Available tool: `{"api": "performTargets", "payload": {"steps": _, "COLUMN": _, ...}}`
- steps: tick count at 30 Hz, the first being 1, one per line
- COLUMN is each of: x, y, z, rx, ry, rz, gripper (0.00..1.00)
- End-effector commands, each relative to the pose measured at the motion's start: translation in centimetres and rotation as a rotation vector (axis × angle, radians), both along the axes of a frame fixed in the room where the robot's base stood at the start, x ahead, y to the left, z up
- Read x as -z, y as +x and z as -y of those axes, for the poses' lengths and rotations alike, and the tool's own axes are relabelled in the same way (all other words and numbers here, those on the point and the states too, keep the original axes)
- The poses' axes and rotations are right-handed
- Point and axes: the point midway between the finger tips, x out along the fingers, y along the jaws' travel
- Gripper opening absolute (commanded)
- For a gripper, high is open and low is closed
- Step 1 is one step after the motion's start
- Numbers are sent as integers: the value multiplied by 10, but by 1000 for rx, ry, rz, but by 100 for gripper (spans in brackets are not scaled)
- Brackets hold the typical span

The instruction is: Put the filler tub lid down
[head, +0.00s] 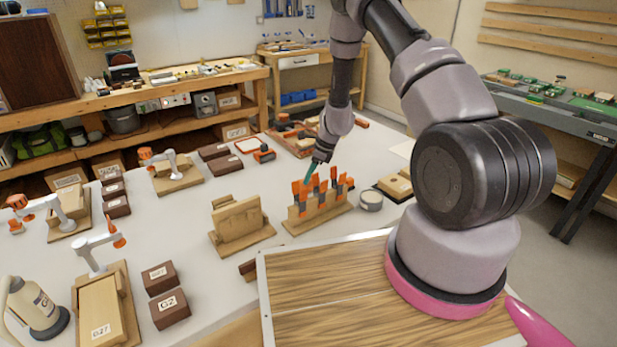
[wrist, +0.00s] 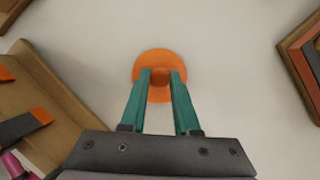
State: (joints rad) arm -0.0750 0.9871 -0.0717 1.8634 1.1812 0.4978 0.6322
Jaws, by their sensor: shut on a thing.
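The filler tub lid (wrist: 159,57) is a round orange disc with a small raised knob in the middle. In the wrist view the two teal fingers of my gripper (wrist: 161,77) are shut on the knob. Pale bare bench top surrounds the lid, and I cannot tell whether the lid touches it. In the head view my gripper (head: 313,172) is low over the bench, behind the wooden rack of orange-handled tools. The lid is not clearly visible there.
The wooden rack (head: 320,217) of orange-handled tools stands close in front of my gripper; a wooden rack (wrist: 65,98) is at left in the wrist view. A wood-edged tray (wrist: 291,52) is at right. A round grey tin (head: 371,200) stands right of the rack.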

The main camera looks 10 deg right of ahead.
Motion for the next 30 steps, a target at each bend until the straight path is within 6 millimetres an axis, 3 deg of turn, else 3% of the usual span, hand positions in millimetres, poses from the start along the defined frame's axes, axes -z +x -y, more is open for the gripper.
{"api": "performTargets", "payload": {"steps": 11, "x": 7, "y": 0, "z": 0, "rx": -1, "ry": 1, "rz": 1, "gripper": 0}}
{"api": "performTargets", "payload": {"steps": 12, "x": 7, "y": 0, "z": 0, "rx": -1, "ry": 1, "rz": 1, "gripper": 37}}
{"api": "performTargets", "payload": {"steps": 14, "x": 7, "y": 0, "z": 0, "rx": -1, "ry": 1, "rz": 1, "gripper": 60}}
{"api": "performTargets", "payload": {"steps": 24, "x": 5, "y": 0, "z": 0, "rx": -1, "ry": 0, "rz": 2, "gripper": 60}}
{"api": "performTargets", "payload": {"steps": 30, "x": -18, "y": -2, "z": 8, "rx": 0, "ry": -1, "rz": 5, "gripper": 60}}
